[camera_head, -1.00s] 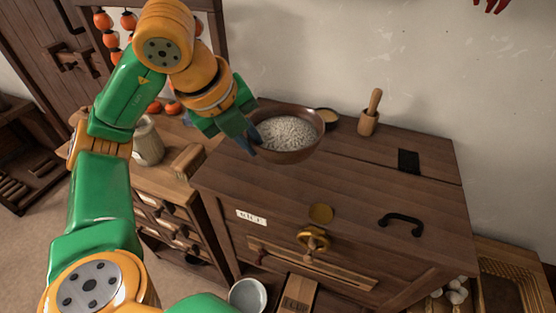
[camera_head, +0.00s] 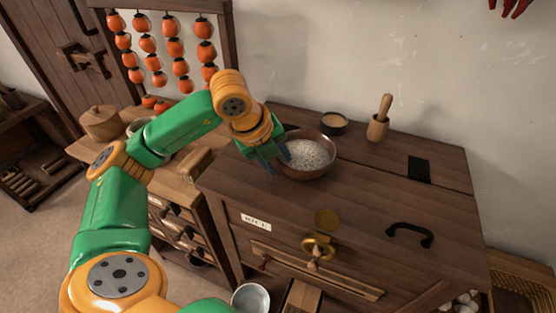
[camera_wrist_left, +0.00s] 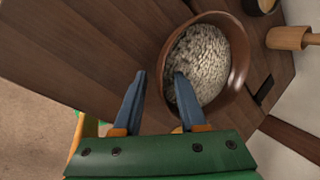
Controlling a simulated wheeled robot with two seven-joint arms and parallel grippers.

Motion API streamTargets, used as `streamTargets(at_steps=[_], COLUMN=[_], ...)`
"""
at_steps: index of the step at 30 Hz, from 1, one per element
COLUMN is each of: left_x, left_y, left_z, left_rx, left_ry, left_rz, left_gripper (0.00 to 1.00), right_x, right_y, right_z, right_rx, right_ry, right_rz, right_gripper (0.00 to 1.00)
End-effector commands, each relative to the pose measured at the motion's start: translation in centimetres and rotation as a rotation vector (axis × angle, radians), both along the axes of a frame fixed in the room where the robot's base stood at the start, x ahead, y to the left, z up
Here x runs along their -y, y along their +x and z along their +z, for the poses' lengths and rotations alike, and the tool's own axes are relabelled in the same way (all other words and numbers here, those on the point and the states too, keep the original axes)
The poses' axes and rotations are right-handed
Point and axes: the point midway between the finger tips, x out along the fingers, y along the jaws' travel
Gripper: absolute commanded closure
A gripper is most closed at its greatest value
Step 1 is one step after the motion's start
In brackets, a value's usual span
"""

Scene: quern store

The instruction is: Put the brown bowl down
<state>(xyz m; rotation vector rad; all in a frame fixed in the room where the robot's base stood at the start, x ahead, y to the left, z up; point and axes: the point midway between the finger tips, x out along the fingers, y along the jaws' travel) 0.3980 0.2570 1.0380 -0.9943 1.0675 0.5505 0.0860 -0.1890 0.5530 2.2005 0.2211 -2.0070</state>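The brown bowl (camera_head: 306,174), filled with pale grain, stands upright on the dark wooden chest top (camera_head: 365,205). It also shows in the left wrist view (camera_wrist_left: 239,62). My left gripper (camera_head: 275,160) is at the bowl's left rim. Its two blue fingers are spread apart, as the left wrist view (camera_wrist_left: 158,88) shows. One finger reaches over the inside of the bowl and the other is outside it, with a gap to the rim. My right gripper is not in view.
A black handle (camera_head: 410,233) and a brass disc (camera_head: 327,220) are on the chest's front part. The top right of the bowl is clear.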

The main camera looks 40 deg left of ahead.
Motion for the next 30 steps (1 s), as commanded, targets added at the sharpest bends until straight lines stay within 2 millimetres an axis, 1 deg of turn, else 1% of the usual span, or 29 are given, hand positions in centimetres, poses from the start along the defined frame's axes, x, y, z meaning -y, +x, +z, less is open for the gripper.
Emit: streamTargets(at_steps=[7, 10, 14, 15, 17, 18, 21, 22, 25, 30], left_x=[0.0, -0.1, -0.3, -0.3, -0.4, -0.5, -0.7, -0.8, -0.9, -0.9], left_y=[0.0, -0.2, -1.3, -1.7, -2.3, -2.8, -3.8, -4.0, -4.7, -5.0], left_z=[0.1, 0.7, 3.2, 4.3, 5.7, 6.7, 8.8, 9.6, 10.7, 11.1], left_rx=[0.000, 0.001, 0.006, 0.008, 0.008, 0.008, 0.005, 0.005, 0.002, 0.000], left_ry=[0.000, 0.000, 0.000, -0.001, 0.000, -0.001, 0.000, 0.001, 0.000, 0.000], left_rz=[0.000, 0.001, 0.001, 0.000, -0.001, 0.000, -0.001, 0.001, 0.000, 0.001], left_gripper=[0.60, 0.60, 0.60, 0.60, 0.60, 0.60, 0.60, 0.60, 0.60, 0.60], right_x=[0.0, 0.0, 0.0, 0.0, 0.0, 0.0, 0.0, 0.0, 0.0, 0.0], right_y=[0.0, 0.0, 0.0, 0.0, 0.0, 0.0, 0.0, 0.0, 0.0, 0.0], right_z=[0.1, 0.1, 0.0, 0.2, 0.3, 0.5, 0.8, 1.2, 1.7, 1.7], right_rx=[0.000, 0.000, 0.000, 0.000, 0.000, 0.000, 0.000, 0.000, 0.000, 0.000], right_ry=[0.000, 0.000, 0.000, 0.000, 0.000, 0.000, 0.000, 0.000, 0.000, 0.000], right_rz=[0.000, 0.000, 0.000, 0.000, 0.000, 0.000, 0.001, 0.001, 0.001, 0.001], right_gripper=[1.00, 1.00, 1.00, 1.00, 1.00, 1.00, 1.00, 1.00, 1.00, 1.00])
